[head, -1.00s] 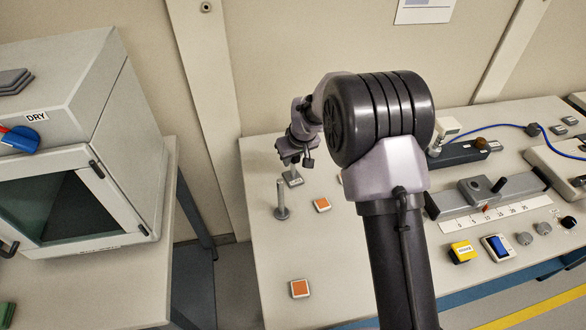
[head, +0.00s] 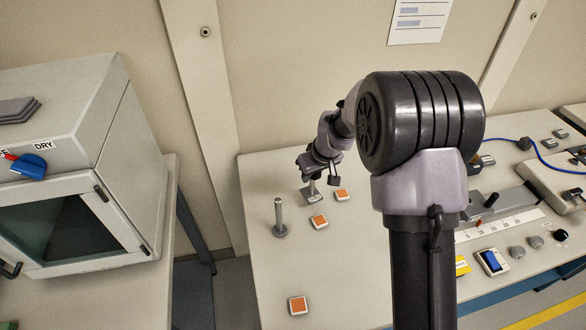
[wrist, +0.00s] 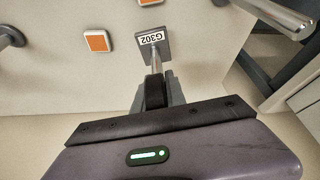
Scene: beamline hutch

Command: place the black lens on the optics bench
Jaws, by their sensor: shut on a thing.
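My gripper (head: 318,172) is over the back left part of the optics bench (head: 262,262). It is shut on the black lens (wrist: 155,92), which appears edge-on as a dark piece between the fingers in the wrist view. Below the lens are a short post and a grey base plate (head: 312,195) with a label reading G302, which also shows in the wrist view (wrist: 153,42). The base is over or on the bench top; I cannot tell whether it touches. My arm hides part of the bench.
A bare metal post (head: 280,218) stands left of the held lens. Orange squares (head: 319,221), (head: 342,194) and (head: 297,305) mark the bench. A dry cabinet (head: 75,175) stands at left across a gap. A scaled rail (head: 500,226) and yellow box (head: 461,265) lie at right.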

